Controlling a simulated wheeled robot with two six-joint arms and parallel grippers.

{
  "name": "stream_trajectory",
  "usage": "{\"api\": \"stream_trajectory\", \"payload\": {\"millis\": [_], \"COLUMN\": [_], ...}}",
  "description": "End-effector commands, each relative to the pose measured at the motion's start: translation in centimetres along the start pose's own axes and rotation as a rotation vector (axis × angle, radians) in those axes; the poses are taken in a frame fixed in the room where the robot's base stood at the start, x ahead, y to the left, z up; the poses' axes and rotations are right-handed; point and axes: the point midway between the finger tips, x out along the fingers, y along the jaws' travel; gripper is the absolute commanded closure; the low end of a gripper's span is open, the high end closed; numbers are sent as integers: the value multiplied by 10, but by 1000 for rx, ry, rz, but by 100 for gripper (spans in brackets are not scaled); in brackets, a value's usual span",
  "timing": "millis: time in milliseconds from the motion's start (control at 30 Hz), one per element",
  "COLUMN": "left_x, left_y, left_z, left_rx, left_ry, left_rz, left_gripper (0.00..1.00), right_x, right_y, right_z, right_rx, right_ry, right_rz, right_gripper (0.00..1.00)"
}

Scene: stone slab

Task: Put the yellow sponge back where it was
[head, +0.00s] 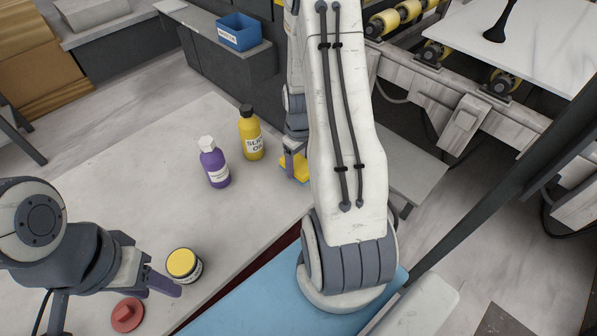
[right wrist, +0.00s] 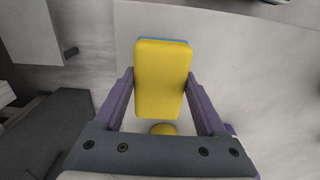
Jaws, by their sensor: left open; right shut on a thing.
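The yellow sponge (right wrist: 162,80), with a blue layer along its far edge, sits between the two purple fingers of my right gripper (right wrist: 162,92) in the right wrist view. The gripper is shut on it. In the head view the sponge (head: 297,167) shows partly behind my right arm, near the slab's far right edge. I cannot tell whether it touches the slab. My left gripper (head: 163,277) is open and empty at the lower left, close to a jar with a yellow lid (head: 182,264).
On the pale stone slab (head: 110,175) stand a purple bottle (head: 214,165) and a yellow bottle (head: 251,138), left of the sponge. A red round thing (head: 127,314) lies by my left gripper. A blue bin (head: 239,32) stands behind. The slab's middle left is clear.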

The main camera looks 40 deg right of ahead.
Motion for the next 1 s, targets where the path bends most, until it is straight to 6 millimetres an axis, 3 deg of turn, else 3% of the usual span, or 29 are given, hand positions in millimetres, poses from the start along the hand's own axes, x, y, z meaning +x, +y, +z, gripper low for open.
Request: {"api": "stream_trajectory", "payload": {"millis": [300,733,767,800,1000], "left_x": [-1,2,1,1,1], "left_y": [0,0,0,0,0], "left_z": [0,0,0,0,0], "left_rx": [0,0,0,0,0], "left_ry": [0,0,0,0,0], "left_rz": [0,0,0,0,0], "left_gripper": [50,50,50,50,50], "right_x": [38,46,45,44,44], "right_y": [-1,0,0,0,0], "right_z": [-1,-1,-2,-2,-1], "right_rx": [0,1,1,1,1], "right_ry": [-2,1,1,1,1], "right_rz": [-2,0,1,1,1], "right_gripper": [78,78,19,4,0]}}
